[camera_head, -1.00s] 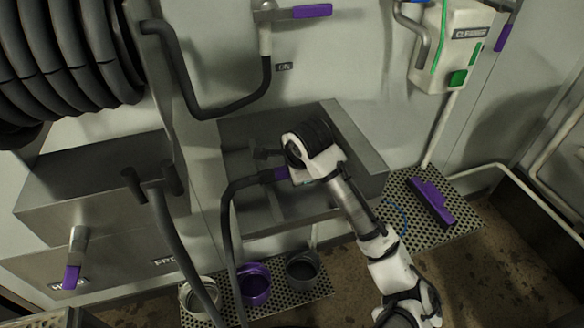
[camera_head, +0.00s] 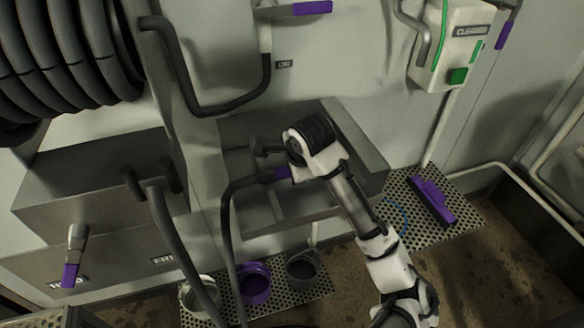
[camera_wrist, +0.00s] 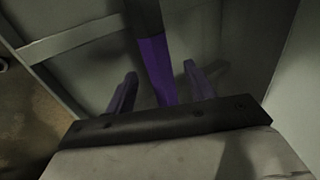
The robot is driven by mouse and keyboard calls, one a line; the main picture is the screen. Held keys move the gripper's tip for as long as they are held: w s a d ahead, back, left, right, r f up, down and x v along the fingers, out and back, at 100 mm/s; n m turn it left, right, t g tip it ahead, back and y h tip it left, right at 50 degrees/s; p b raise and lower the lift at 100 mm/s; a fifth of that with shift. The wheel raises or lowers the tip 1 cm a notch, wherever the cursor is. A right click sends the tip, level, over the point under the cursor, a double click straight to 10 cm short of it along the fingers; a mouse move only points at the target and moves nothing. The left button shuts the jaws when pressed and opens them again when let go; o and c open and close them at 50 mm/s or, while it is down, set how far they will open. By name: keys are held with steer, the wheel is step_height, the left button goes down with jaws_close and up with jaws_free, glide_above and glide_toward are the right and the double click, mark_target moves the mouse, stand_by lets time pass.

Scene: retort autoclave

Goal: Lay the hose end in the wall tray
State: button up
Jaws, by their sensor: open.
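The grey metal wall tray (camera_head: 365,148) is fixed to the wall in the middle of the head view. A dark hose (camera_head: 228,220) rises from below, bends right over the tray's left side and ends in a purple hose end (camera_head: 271,175) over the tray. My gripper (camera_head: 277,162) is at this end, reaching left over the tray. In the wrist view, my open fingers (camera_wrist: 159,76) stand on either side of the purple hose end (camera_wrist: 157,68), with gaps between. Whether the hose end rests on the tray floor is hard to tell; my wrist hides part of it.
A perforated shelf below holds a purple pot (camera_head: 255,284), a dark pot (camera_head: 303,269) and a pale one. A purple squeegee (camera_head: 432,200) lies on the perforated shelf at right. Coiled hose (camera_head: 70,55) hangs upper left, and a bent dark pipe (camera_head: 215,108) is above the tray.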

steer(key=v, duration=1.2)
steer(key=shift+r, duration=0.2)
steer(key=shift+d, duration=0.1)
